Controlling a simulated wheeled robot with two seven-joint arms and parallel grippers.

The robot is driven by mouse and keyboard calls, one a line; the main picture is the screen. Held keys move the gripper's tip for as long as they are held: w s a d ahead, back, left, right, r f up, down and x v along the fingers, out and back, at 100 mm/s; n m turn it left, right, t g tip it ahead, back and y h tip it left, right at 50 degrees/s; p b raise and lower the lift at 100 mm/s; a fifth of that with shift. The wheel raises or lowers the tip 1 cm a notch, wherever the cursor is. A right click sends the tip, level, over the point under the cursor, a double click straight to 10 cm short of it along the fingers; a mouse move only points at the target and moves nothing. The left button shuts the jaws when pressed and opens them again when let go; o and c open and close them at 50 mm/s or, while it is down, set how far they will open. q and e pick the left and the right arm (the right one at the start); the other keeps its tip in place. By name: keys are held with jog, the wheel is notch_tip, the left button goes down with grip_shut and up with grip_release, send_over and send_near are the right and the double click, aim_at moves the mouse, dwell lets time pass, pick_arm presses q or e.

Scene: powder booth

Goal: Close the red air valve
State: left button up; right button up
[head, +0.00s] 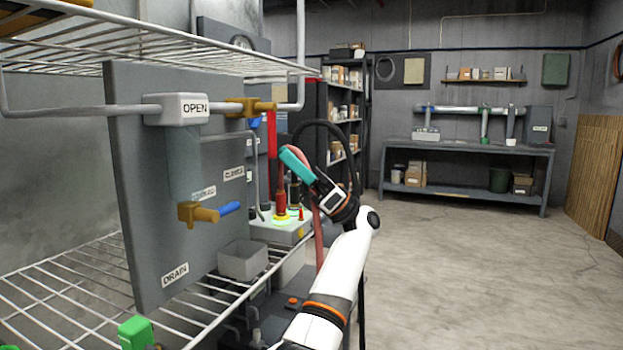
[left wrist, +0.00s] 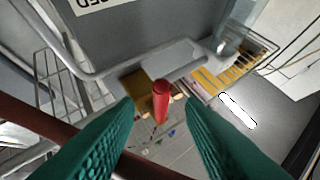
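The red air valve handle (head: 271,135) hangs down from a brass valve body (head: 250,106) at the right end of the pipe along the grey panel (head: 150,235). An OPEN label (head: 195,108) is to its left and a CLOSED label (head: 234,173) is lower down. My left gripper (head: 290,158), with teal fingers, is just right of the handle's lower part. In the left wrist view the red handle (left wrist: 161,101) shows between and beyond the two spread fingers (left wrist: 160,125). I see no grip on it. My right gripper is not in view.
A second brass valve with a blue handle (head: 229,208) is lower on the panel. A grey bin (head: 243,261) and a pale box with a lit green ring (head: 281,228) are below the gripper. A wire shelf (head: 60,300) runs along the left. Open floor (head: 480,260) is at right.

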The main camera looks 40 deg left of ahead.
pick_arm(q)
jog(key=v, duration=0.7)
jog(key=shift+w, duration=0.1)
dwell(0.4)
